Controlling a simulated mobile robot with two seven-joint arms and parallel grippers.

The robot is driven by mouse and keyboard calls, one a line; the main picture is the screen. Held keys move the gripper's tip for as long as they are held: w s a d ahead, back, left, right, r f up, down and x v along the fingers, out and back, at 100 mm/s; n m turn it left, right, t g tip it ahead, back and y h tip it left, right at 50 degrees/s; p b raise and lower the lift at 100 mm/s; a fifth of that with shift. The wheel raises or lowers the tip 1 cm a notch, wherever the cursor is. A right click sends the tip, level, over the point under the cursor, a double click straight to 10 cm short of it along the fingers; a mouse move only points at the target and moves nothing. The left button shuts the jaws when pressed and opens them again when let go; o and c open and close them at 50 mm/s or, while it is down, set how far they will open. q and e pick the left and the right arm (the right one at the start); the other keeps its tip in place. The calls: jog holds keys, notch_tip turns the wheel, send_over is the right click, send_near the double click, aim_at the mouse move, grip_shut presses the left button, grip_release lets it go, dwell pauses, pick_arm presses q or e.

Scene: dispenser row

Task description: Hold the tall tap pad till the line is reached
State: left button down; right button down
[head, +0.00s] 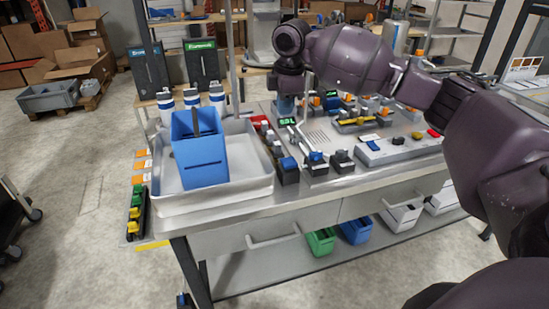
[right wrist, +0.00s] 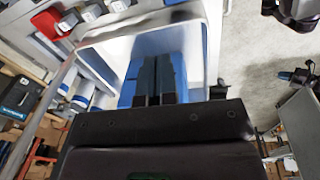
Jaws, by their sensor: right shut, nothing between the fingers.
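A tall blue bin (head: 203,160) stands upright in a shallow grey tray (head: 245,188) at the table's left end. A dark line runs across its front, and a thin dark upright strip shows at its top. A tall grey pole (head: 232,65) rises behind the tray and leaves the picture at the top; I cannot tell whether it is the tall tap. My right gripper (head: 287,86) is behind and right of the bin. In the right wrist view its two dark fingers (right wrist: 158,57) are shut and empty, in front of the blue bin (right wrist: 132,88). My left gripper is out of view.
Small blocks with blue tops (head: 288,163) and a red one (head: 262,124) stand right of the tray. A panel with coloured buttons (head: 400,147) lies farther right. White-and-blue bottles (head: 191,97) stand behind the tray. Green (head: 320,241) and blue (head: 356,230) bins sit on the lower shelf.

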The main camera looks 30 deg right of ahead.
aim_at(288, 161)
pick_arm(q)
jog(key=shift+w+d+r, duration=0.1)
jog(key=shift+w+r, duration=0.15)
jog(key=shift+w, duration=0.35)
pick_arm(e)
jog(key=shift+s+d+n+g, duration=0.25)
jog(key=shift+s+n+g, duration=0.35)
jog(key=shift+s, duration=0.2)
